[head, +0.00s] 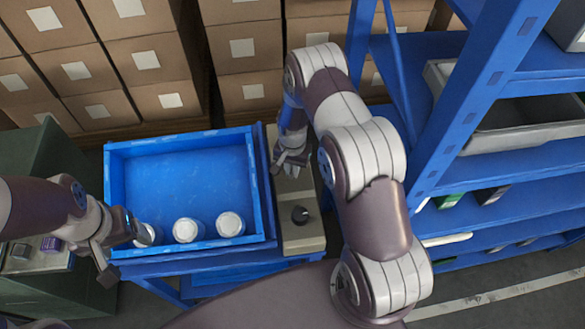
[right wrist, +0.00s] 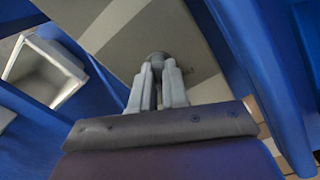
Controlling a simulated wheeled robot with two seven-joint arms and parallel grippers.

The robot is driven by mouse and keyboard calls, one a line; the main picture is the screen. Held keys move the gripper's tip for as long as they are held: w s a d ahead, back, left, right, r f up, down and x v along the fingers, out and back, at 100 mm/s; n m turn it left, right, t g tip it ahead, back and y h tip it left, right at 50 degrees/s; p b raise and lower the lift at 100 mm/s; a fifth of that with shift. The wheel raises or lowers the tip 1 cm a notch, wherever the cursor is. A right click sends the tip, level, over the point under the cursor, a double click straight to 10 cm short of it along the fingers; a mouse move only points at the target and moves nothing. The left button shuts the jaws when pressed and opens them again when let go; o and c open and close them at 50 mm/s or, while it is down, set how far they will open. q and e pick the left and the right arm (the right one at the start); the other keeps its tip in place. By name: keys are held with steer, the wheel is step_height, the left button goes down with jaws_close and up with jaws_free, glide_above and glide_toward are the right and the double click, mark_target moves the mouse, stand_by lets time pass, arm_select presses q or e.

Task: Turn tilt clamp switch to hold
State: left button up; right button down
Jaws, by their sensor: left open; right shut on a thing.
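A beige control box (head: 303,238) stands at the right side of the blue tray in the head view. My right gripper (head: 288,166) is over the far part of this box. In the right wrist view my right gripper (right wrist: 158,85) is shut on a small dark round knob (right wrist: 158,57), which looks like the switch; its fingers hide most of it and I cannot read its setting. A black knob (head: 300,215) sits apart on the near part of the box. My left gripper (head: 112,252) is open at the tray's near left corner.
The blue tray (head: 180,140) holds white-topped round items, among them one at the middle (head: 187,230) and one at right (head: 230,224). A blue shelf rack (head: 465,115) stands at right. Stacked cardboard boxes (head: 150,60) fill the back.

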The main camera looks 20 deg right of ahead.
steer(key=shift+r+m, duration=0.1)
steer(key=shift+m, duration=0.4)
steer(key=c, duration=1.1)
jaws_free()
steer(key=shift+c, duration=0.2)
steer(key=shift+s+a, duration=0.1)
steer(key=shift+r, duration=0.15)
step_height(320, 180, up, 12)
steer(key=b, duration=0.1)
steer(key=shift+r+b, duration=0.25)
steer(key=shift+b, duration=0.15)
